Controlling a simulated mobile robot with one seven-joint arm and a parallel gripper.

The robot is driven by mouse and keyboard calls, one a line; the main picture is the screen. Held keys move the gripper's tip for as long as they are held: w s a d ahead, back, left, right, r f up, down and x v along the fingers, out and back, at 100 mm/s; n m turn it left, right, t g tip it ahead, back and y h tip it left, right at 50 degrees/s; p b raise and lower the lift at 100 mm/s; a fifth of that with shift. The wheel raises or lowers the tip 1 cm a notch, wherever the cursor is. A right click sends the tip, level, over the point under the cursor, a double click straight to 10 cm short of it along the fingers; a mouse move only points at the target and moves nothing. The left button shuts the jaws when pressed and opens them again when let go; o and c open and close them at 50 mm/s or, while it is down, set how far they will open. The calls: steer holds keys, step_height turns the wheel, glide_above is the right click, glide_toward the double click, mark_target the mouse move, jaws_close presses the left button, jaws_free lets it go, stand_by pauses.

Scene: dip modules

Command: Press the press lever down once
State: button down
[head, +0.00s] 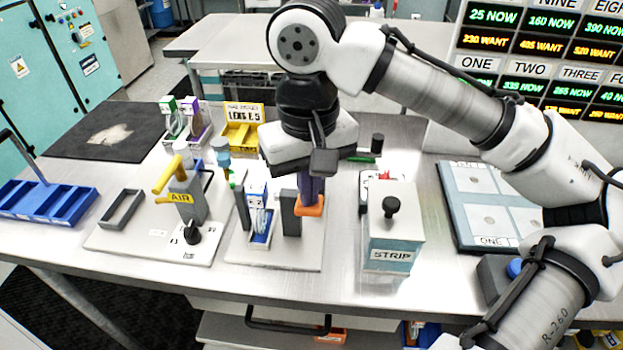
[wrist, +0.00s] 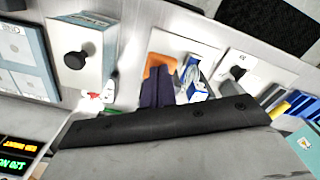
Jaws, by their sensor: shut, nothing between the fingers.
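An orange part (head: 310,209) stands on the pale plate of the middle fixture; I take it for the end of the press lever. It also shows in the wrist view (wrist: 160,62). My gripper (head: 311,195) points down over it, with its dark purple fingers shut and empty. In the wrist view the fingers (wrist: 163,78) end right at the orange part. I cannot tell whether they touch. The blue module holder (head: 261,226) and a dark post (head: 291,213) stand just left of the fingers. The rest of the lever is hidden behind my gripper.
A green bar with a black grip (head: 377,143) is behind. Bare table lies in front.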

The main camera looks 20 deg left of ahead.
step_height(320, 180, up, 8)
steer(key=p, duration=0.7)
steer(key=shift+f, duration=0.15)
steer(key=shift+f, duration=0.1)
